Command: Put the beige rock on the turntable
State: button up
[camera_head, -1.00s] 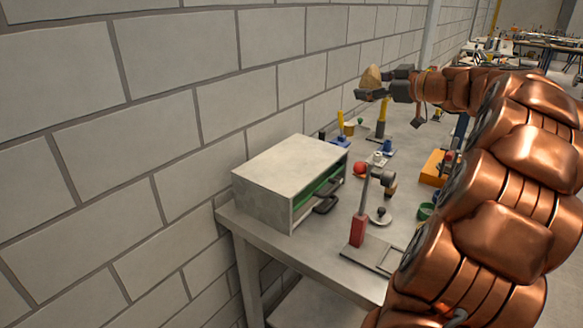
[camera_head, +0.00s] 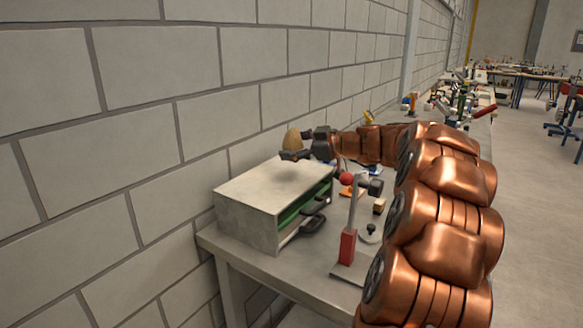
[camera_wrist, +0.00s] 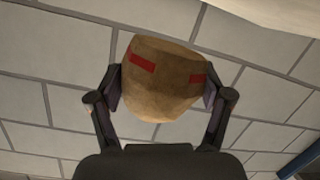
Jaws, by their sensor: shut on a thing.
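The beige rock (camera_head: 292,138) is held in my gripper (camera_head: 297,143), in the air above the back part of a grey metal box. In the wrist view the rock (camera_wrist: 163,82) sits between the two fingers of my gripper (camera_wrist: 163,92), with red marks on its surface. The fingers press on its left and right sides. I cannot make out a turntable for certain; a small round disc-like base (camera_head: 369,234) stands on the bench, partly hidden by my arm.
The grey metal box (camera_head: 247,218) with an open green-lined front and black handle stands on the metal bench (camera_head: 232,243). A red-handled stand with a red ball (camera_head: 346,180) is to its right. A block wall (camera_head: 130,160) runs close along the left.

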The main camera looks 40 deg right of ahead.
aim_at(294, 177)
jog(key=shift+f+p, duration=0.3)
jog(key=shift+f, duration=2.45)
jog(key=shift+f, duration=0.1)
jog(key=o, duration=1.5)
